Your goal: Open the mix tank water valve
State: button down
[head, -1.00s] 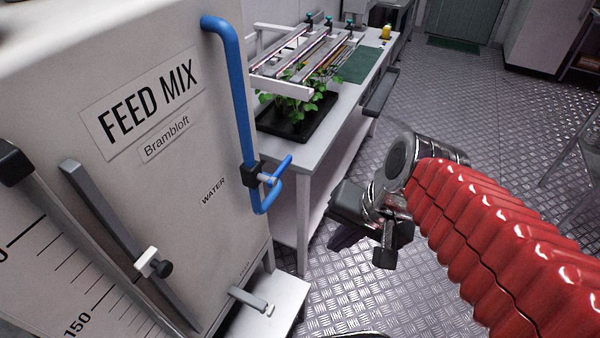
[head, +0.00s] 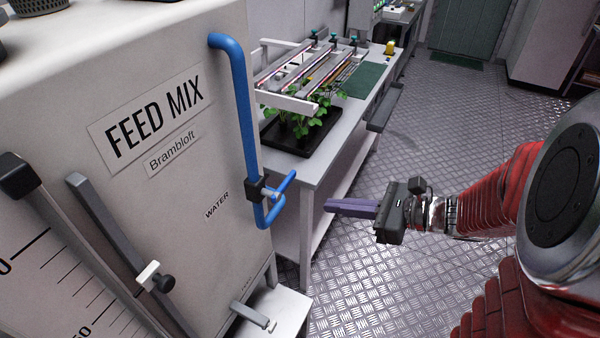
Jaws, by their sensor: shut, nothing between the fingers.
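The mix tank (head: 215,170) is a pale box at the left, labelled FEED MIX. A blue water pipe (head: 240,105) runs down its right edge. The water valve (head: 257,188) is a black block on the pipe, with a blue lever handle (head: 285,182) that sticks out to the right and slants upward. The WATER label is just left of it. My gripper (head: 330,205) is right of the valve, its purple-grey fingers shut and pointing left. A visible gap separates the fingertips from the lever, and nothing is held.
A white bench (head: 345,150) behind carries a black tray (head: 300,135) with a green plant and a rack of light bars (head: 310,75). A tank outlet tap (head: 250,316) is low at the front. The metal floor (head: 400,290) is clear.

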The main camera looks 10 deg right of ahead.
jog(key=shift+w+d, duration=0.1)
jog(key=shift+d, duration=0.05)
jog(key=w+a, duration=0.5)
jog(key=a, duration=0.3)
jog(key=shift+r, duration=0.35)
dwell(0.9)
jog(key=shift+w, duration=0.1)
